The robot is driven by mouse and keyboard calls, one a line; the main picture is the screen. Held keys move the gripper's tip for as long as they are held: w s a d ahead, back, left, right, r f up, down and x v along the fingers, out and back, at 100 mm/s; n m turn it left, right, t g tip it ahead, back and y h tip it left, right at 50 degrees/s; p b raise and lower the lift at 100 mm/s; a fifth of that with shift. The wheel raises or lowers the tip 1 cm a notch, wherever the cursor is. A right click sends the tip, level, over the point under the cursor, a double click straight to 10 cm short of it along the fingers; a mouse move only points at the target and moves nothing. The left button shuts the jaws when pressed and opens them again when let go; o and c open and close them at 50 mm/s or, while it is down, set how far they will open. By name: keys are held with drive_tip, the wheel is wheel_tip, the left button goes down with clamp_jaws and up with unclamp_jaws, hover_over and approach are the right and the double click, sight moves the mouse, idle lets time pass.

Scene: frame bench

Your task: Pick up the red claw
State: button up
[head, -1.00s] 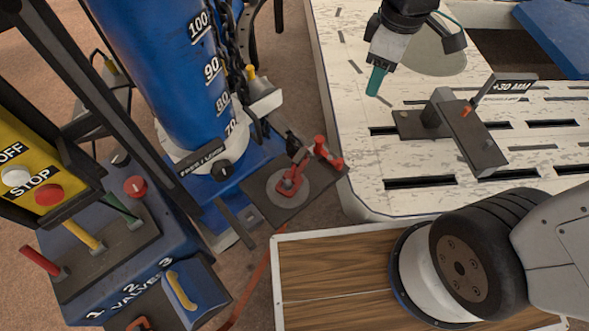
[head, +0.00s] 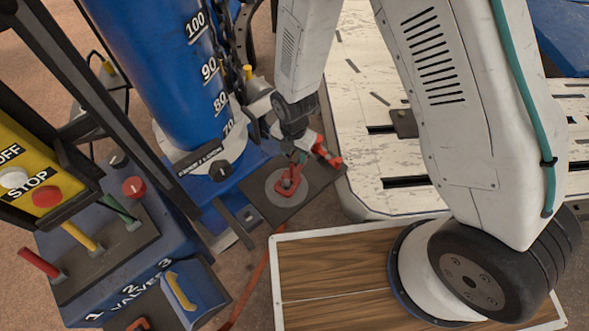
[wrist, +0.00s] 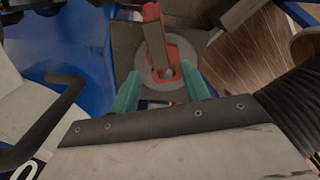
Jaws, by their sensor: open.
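The red claw (head: 289,186) stands on a round grey disc on a dark plate beside the blue column. It also shows in the wrist view (wrist: 156,42), ahead of and between the fingers. My gripper (head: 298,157) hangs just above the claw in the head view and partly covers it. In the wrist view its two green fingers (wrist: 163,88) are spread apart, with nothing held between them. Whether the fingertips touch the claw I cannot tell.
The blue column (head: 160,75) with a chain stands behind and left of the claw. Valve levers (head: 85,237) stand at left. The slotted white bench (head: 365,150) lies at right.

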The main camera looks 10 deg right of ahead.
sight(294, 160)
wheel_tip(294, 160, down, 6)
drive_tip(key=shift+d+f, duration=0.1)
drive_tip(key=shift+f, duration=0.1)
clamp_jaws()
